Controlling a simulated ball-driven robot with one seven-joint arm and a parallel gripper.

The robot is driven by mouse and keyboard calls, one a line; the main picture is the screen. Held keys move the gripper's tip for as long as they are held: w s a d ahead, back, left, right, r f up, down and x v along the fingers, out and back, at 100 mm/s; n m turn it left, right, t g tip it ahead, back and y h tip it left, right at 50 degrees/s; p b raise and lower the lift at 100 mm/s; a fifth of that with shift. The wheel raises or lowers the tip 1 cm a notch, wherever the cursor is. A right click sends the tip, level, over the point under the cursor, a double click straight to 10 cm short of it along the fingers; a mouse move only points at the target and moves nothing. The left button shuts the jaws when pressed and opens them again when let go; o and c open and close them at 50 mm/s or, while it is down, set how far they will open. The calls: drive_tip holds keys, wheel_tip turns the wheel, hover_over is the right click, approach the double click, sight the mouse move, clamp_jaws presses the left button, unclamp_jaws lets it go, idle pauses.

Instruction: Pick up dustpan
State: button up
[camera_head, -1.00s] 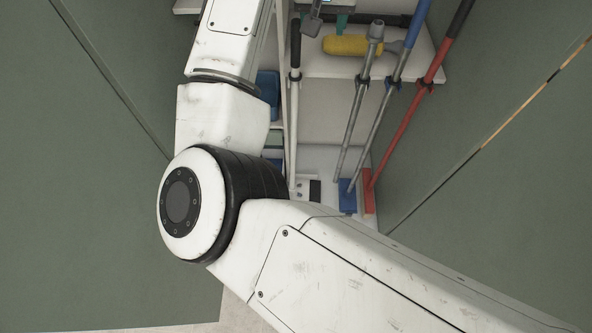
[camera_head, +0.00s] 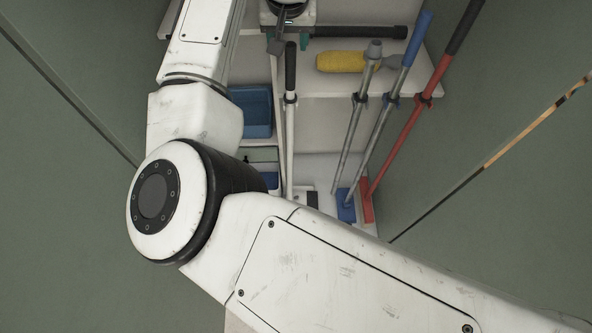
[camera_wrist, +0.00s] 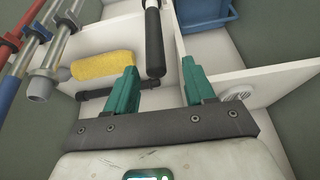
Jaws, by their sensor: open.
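A white pole with a black grip (camera_head: 291,66) stands upright in the closet. A white and black piece (camera_head: 311,198) is near its foot, perhaps the dustpan; I cannot tell whether they join. In the wrist view the black grip (camera_wrist: 153,40) lies ahead of and between my two green fingers, nearer the left one. My gripper (camera_wrist: 160,85) is open and empty. In the head view my gripper (camera_head: 287,42) is at the top edge, close to the grip and partly cut off.
A yellow roller-like object (camera_head: 340,62) and a black tube (camera_head: 368,32) lie on the shelf. A grey pole (camera_head: 352,120), a blue-handled tool (camera_head: 385,125) and a red one (camera_head: 412,120) lean on the right. A blue bin (camera_head: 250,112) sits left. Closet walls flank both sides.

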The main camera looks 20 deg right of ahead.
drive_tip(key=x, duration=0.1)
drive_tip(key=p+x, duration=0.1)
drive_tip(key=x, duration=0.3)
drive_tip(key=shift+s+d+p, duration=0.2)
drive_tip(key=shift+d+p, duration=0.05)
drive_tip(key=shift+p, duration=0.15)
drive_tip(key=shift+c, duration=0.2)
clamp_jaws()
drive_tip(key=shift+r, duration=0.1)
idle(0.6)
